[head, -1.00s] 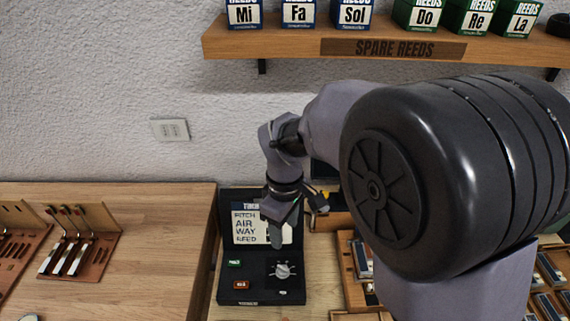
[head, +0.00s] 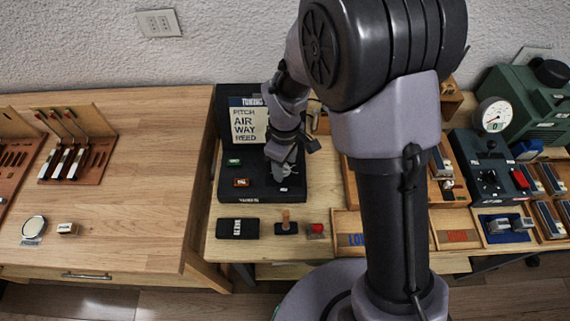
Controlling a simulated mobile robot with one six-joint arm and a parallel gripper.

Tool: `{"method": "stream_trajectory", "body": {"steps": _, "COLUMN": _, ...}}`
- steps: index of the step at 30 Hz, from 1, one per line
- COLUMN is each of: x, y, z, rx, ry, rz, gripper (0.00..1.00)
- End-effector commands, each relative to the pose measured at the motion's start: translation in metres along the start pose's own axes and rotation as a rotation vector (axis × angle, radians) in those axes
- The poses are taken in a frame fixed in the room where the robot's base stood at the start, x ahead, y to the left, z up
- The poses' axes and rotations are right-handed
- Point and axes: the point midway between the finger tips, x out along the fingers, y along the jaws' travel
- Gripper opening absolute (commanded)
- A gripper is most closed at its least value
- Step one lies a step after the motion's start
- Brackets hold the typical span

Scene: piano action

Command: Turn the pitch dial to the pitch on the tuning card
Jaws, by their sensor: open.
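The black tuning box (head: 228,187) stands on the bench left of my arm. Its upright panel holds the white tuning card (head: 244,125), with the words PITCH, AIR, WAY and REED; part of its right side is behind my arm. A green button (head: 233,162) and a red button (head: 241,183) sit on the box's left side. My gripper (head: 283,172) is open and points down over the right side of the box, at the pitch dial's place. The dial is hidden behind the gripper, so I cannot tell its setting or whether I touch it.
In front of the box lie a black block (head: 238,228), a small wooden-handled item (head: 286,222) and a red-topped piece (head: 317,230). A gauge (head: 493,115) and a green machine (head: 525,98) stand at the right. The left wooden bench (head: 140,190) is mostly clear.

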Motion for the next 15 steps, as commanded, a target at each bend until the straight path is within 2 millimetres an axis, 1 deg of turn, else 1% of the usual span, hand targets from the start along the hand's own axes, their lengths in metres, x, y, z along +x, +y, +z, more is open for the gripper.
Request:
{"method": "stream_trajectory", "body": {"steps": 3, "x": -0.0007, "y": 0.0001, "z": 0.0, "rx": 0.0, "ry": 0.0, "rz": 0.0, "gripper": 0.52}}
{"method": "stream_trajectory", "body": {"steps": 4, "x": -0.0007, "y": 0.0001, "z": 0.0, "rx": 0.0, "ry": 0.0, "rz": 0.0, "gripper": 0.48}}
{"method": "stream_trajectory", "body": {"steps": 8, "x": -0.0008, "y": 0.0001, "z": 0.0, "rx": 0.0, "ry": 0.0, "rz": 0.0, "gripper": 0.23}}
{"method": "stream_trajectory", "body": {"steps": 9, "x": -0.0008, "y": 0.0001, "z": 0.0, "rx": 0.0, "ry": 0.0, "rz": 0.0, "gripper": 0.15}}
{"method": "stream_trajectory", "body": {"steps": 11, "x": -0.0009, "y": 0.0001, "z": 0.0, "rx": 0.0, "ry": 0.0, "rz": 0.0, "gripper": 0.03}}
{"method": "stream_trajectory", "body": {"steps": 12, "x": -0.0009, "y": 0.0001, "z": 0.0, "rx": 0.0, "ry": 0.0, "rz": 0.0, "gripper": 0.0}}
{"method": "stream_trajectory", "body": {"steps": 15, "x": -0.0009, "y": 0.0001, "z": 0.0, "rx": 0.001, "ry": 0.0, "rz": 0.0, "gripper": 0.0}}
